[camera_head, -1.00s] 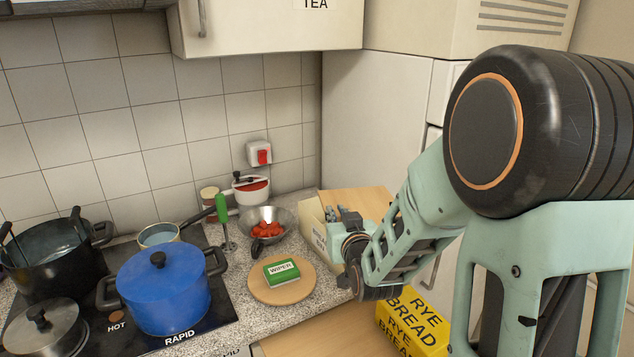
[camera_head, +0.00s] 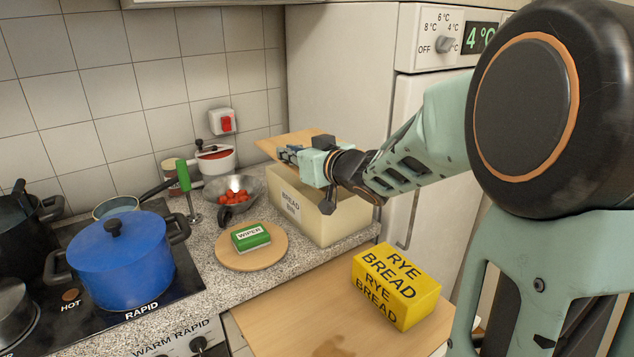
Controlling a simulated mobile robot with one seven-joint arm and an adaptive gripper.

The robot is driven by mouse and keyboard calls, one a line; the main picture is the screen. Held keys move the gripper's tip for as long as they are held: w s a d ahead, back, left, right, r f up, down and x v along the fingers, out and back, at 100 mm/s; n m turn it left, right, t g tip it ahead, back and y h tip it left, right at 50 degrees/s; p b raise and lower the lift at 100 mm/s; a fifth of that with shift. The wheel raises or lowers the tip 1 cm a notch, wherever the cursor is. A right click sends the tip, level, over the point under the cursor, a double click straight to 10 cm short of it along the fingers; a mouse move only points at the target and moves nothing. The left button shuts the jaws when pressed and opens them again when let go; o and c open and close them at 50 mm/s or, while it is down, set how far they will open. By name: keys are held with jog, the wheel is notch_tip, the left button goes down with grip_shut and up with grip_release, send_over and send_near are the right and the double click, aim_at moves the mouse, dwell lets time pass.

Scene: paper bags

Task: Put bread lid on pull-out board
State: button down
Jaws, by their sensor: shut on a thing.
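The wooden bread lid (camera_head: 278,141) is at the top of the cream bread bin (camera_head: 311,213), which has a BREAD label on its front. My gripper (camera_head: 287,155) is shut on the lid near its front edge. The gripper hides part of the lid and the bin's top, so I cannot tell whether the lid is fully clear of the rim. The wooden pull-out board (camera_head: 287,313) extends below the counter at front.
A yellow RYE BREAD packet (camera_head: 397,286) lies on the board's right part; its left part is free. A steel bowl (camera_head: 247,189) holds red pieces. A blue pot (camera_head: 120,262) stands on the hob.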

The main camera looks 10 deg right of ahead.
jog(key=shift+r, duration=0.1)
jog(key=w+f, duration=0.1)
jog(key=w, duration=0.1)
jog(key=w+d+f, duration=0.1)
jog(key=w, duration=0.2)
jog(key=w+f, duration=0.1)
jog(key=w, duration=0.2)
jog(key=shift+d+f+b, duration=0.25)
jog(key=shift+f+b, duration=0.1)
jog(key=shift+f, duration=0.05)
jog(key=w+d+f, duration=0.1)
jog(key=w+f, duration=0.4)
jog(key=f, duration=0.4)
jog(key=shift+w, duration=0.4)
jog(key=c, duration=2)
grip_release()
jog(key=shift+d+b, duration=0.1)
jog(key=shift+b, duration=0.2)
jog(key=shift+f, duration=0.15)
